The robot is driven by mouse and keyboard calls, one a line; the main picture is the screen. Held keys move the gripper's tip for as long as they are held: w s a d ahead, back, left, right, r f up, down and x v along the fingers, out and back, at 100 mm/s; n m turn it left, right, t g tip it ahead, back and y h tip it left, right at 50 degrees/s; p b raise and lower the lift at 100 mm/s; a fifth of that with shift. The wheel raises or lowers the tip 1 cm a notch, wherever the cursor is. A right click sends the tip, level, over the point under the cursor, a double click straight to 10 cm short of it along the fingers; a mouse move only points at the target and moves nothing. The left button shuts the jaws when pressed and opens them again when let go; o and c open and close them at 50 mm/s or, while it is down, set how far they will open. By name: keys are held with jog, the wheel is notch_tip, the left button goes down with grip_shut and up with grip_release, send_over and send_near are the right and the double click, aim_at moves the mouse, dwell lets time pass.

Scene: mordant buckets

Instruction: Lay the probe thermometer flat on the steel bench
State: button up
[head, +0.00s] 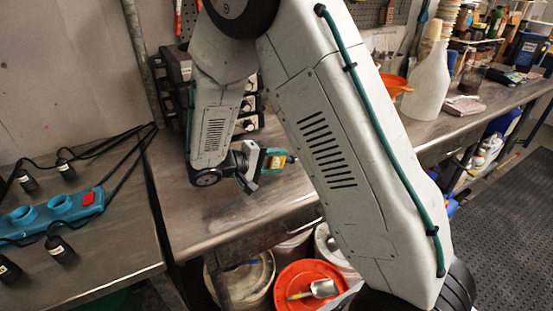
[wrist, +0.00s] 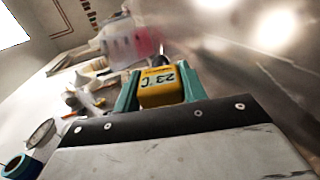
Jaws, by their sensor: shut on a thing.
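My gripper (head: 261,163) is shut on the thermometer over the steel bench (head: 225,215), towards the bench's left part. I cannot tell whether the thermometer touches the bench top. Its probe is not clear in the head view. My own arm crosses the middle of the head view and hides part of the bench.
A teal power strip (head: 52,214) with black plugs and cables lies on the left table. A dark unit with knobs (head: 248,103) stands behind my gripper. A white bottle (head: 428,87) stands farther right. Below the bench is a bucket with a red-orange lid (head: 300,273). The bench near its front is bare.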

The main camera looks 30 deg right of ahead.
jog(key=o, duration=1.1)
jog(key=shift+c, duration=0.2)
jog(key=shift+a, duration=0.1)
jog(key=v, duration=0.7)
jog(key=shift+a+r, duration=0.2)
jog(key=shift+a, duration=0.1)
